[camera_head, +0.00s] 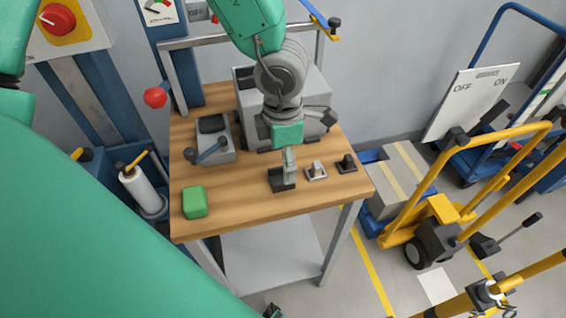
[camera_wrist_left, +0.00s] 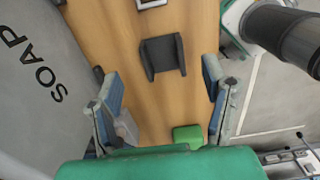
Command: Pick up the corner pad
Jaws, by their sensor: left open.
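The corner pad is most likely the dark grey, angled piece (camera_head: 280,185) near the middle of the table's front; I cannot be fully sure. In the left wrist view it is a U-shaped dark piece (camera_wrist_left: 163,55) lying on the wood, ahead of the fingers and roughly centred between them. My left gripper (camera_head: 307,140) is open and empty above the table; one finger partly covers the pad in the head view. In the wrist view the gripper (camera_wrist_left: 160,85) has its fingers wide apart, with no contact on the pad visible.
A small grey piece (camera_head: 316,171) and a dark piece (camera_head: 347,163) lie right of the pad. A green block (camera_head: 195,203) sits at the front left. A grey device with a lever (camera_head: 213,143) stands behind it. The SOAP box (camera_wrist_left: 35,75) stands close beside my gripper.

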